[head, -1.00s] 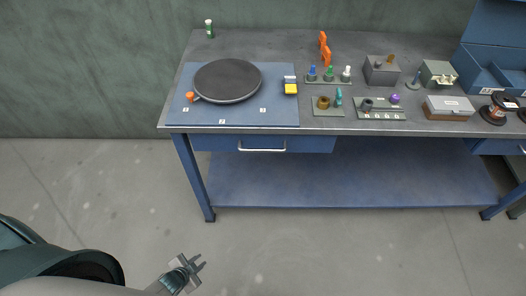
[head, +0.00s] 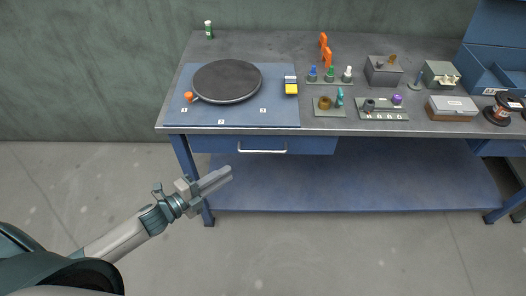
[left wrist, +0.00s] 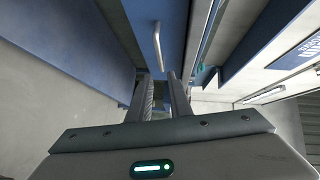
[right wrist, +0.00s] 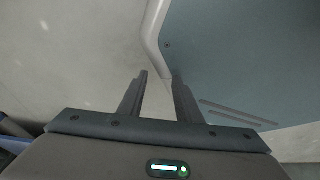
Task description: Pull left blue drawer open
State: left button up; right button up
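The left blue drawer (head: 312,145) sits under the table top at the left and looks shut. Its pale bar handle (head: 262,151) is on the front. In the left wrist view the drawer front (left wrist: 176,22) and the handle (left wrist: 158,48) lie ahead of the fingers. My left gripper (head: 229,173) is in front of the table, below and left of the handle and apart from it. Its fingers (left wrist: 162,78) are parted with nothing between them. My right gripper (right wrist: 159,80) shows only in its own wrist view, open and empty, with floor and a teal surface beyond.
On the table (head: 385,128) are a blue mat (head: 285,112) with a dark round plate (head: 227,82), several small fixtures and spools (head: 497,110). A lower blue shelf (head: 350,185) runs under the drawer. The floor in front is clear.

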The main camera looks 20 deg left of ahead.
aim_at(263, 151)
pick_arm(q)
jog(key=shift+w, duration=0.1)
pick_arm(e)
jog(key=shift+s, duration=0.15)
